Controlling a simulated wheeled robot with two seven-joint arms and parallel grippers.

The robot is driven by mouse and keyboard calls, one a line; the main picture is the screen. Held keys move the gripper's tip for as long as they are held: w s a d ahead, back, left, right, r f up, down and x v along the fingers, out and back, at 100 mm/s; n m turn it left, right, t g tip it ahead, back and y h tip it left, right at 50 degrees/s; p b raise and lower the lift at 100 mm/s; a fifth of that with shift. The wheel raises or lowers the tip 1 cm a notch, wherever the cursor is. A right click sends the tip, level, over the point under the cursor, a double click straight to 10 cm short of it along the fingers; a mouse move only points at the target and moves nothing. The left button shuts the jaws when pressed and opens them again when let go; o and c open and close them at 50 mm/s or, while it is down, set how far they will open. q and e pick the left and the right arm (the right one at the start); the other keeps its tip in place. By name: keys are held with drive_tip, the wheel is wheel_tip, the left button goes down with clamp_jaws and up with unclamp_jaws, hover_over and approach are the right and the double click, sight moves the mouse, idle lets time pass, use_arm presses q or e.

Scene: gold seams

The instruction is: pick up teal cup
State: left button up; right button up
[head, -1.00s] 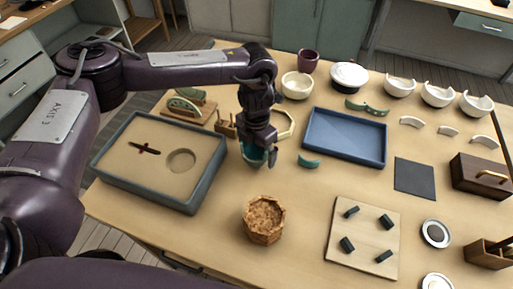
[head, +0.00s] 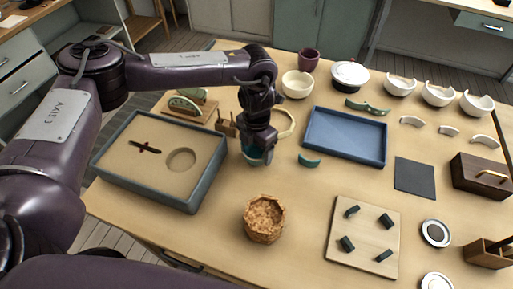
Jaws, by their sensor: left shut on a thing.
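The teal cup (head: 251,160) is at the middle left of the table, just right of the grey sand-filled tray (head: 203,185). My left gripper (head: 262,153) comes down over it from above and is shut on it. The fingers hide much of the cup, and I cannot tell whether its base is clear of the table. A small curved teal piece (head: 308,161) lies apart to the right of the gripper. My right gripper does not show.
A blue tray (head: 345,155) lies to the right. A cork-like pot (head: 264,219) stands in front. A cream bowl (head: 297,84) and purple cup (head: 308,60) stand behind. A board with dark pegs (head: 364,230) is front right. Table between pot and board is clear.

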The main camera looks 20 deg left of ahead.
sight(257, 155)
use_arm(q)
wheel_tip(257, 155, up, 5)
drive_tip(key=shift+w+r+b, duration=0.1)
drive_tip(key=shift+b, duration=0.35)
wheel_tip(257, 155, up, 15)
drive_tip(key=p, duration=0.1)
drive_tip(key=shift+p, duration=0.35)
